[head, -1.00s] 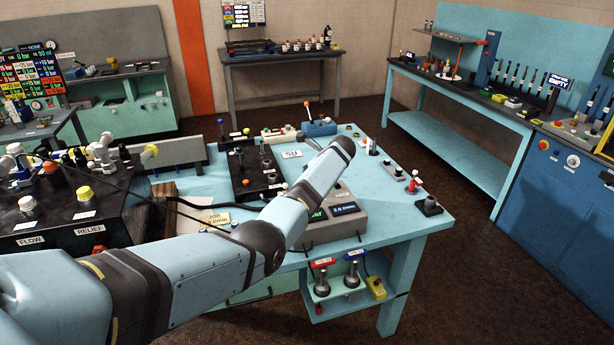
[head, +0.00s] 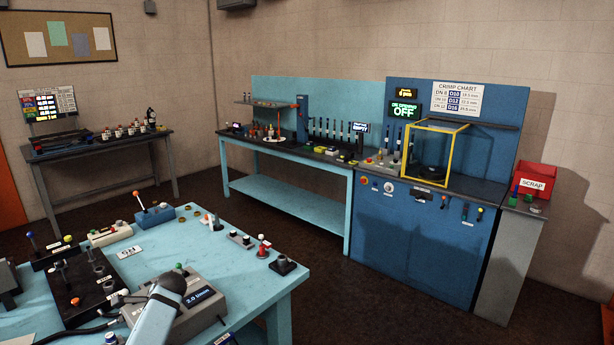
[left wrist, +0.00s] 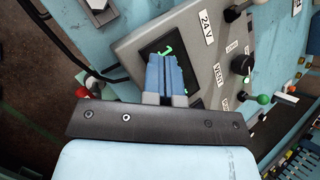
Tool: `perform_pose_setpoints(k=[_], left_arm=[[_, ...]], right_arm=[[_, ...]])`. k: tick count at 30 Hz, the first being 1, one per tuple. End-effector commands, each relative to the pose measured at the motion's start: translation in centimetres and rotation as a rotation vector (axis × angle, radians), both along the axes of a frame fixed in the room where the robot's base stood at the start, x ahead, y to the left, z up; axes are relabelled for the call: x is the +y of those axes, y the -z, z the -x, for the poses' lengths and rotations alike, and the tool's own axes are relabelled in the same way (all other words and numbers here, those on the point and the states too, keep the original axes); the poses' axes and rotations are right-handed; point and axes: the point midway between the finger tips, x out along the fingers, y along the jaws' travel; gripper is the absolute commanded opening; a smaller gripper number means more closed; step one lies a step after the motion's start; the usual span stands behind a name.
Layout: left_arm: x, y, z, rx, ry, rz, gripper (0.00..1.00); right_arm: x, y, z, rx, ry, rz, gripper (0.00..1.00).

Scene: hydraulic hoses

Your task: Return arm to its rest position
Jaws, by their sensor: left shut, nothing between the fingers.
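In the left wrist view my left gripper (left wrist: 170,58) has its two blue fingers closed together with nothing between them. They overlap the dark display of a grey control box (left wrist: 205,60) labelled 24 V; I cannot tell whether they touch it. In the head view a pale blue link of my arm (head: 152,322) rises from the bottom edge, in front of the grey box (head: 198,308) on the light blue bench. The gripper fingers cannot be made out there. My right gripper is not in view.
The light blue bench (head: 235,262) carries a black valve block (head: 85,285), a blue lever unit (head: 153,215) and small fittings. Behind stand a long blue bench (head: 290,197), a blue crimping station (head: 425,235) with a yellow frame, and a red scrap bin (head: 535,180). Dark floor lies between.

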Motion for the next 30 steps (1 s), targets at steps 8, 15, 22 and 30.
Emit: perform_pose_setpoints(k=[8, 15, 22, 30], left_arm=[[-4.6, 5.9, 13.6, -0.255, -0.265, 0.216, 0.00], [-9.7, 6.0, 26.9, -0.404, -0.509, 0.452, 0.00], [-13.4, 3.2, 36.0, -0.460, -0.701, 0.632, 0.00], [-15.7, 0.0, 42.3, -0.469, -0.844, 0.755, 0.00]], right_arm=[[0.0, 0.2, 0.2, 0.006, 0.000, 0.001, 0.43], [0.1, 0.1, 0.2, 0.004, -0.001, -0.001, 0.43], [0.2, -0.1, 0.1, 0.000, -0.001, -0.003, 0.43], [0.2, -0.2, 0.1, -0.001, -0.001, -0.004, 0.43]])
